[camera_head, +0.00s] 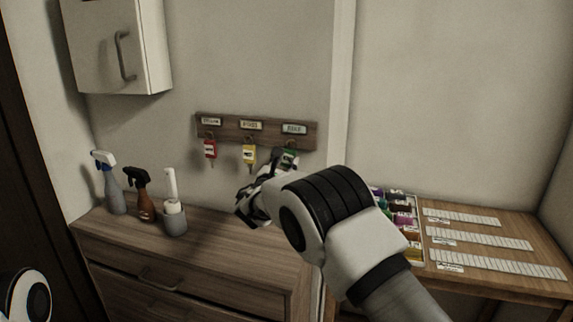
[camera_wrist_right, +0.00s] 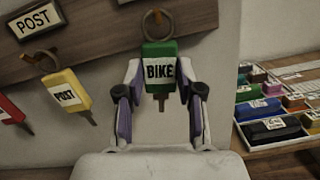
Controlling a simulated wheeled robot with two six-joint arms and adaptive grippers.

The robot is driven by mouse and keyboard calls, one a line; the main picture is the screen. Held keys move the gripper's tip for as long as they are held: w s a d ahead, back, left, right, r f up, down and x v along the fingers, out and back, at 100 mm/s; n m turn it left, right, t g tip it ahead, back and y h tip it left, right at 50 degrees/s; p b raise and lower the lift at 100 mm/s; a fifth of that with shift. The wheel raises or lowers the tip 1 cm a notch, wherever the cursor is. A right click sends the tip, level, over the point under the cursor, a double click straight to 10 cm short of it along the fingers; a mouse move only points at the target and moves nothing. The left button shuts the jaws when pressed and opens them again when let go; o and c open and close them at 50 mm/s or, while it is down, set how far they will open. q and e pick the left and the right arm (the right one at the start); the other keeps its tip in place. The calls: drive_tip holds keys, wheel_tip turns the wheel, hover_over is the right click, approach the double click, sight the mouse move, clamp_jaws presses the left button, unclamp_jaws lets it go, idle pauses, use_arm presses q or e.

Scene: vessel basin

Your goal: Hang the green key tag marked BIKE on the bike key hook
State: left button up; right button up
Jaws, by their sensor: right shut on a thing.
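The green key tag marked BIKE (camera_wrist_right: 159,72) hangs upright between the fingertips of my right gripper (camera_wrist_right: 159,84), which is shut on its sides. The tag also shows in the head view (camera_head: 289,157), partly covered by the gripper. Its metal ring (camera_wrist_right: 157,25) stands above it in front of the wooden key board (camera_head: 270,134). The bike hook sits under the right-hand label (camera_head: 294,129); at the ring, I cannot tell whether the hook passes through it. My left gripper is out of view.
A red tag (camera_head: 210,150) and a yellow POST tag (camera_wrist_right: 66,90) hang left of the green one. Spray bottles (camera_head: 115,188) and a brush in a holder (camera_head: 174,217) stand on the dresser. A tray of coloured items (camera_wrist_right: 268,110) lies on the right table.

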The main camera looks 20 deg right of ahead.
idle(0.3)
drive_tip(key=o, duration=1.2)
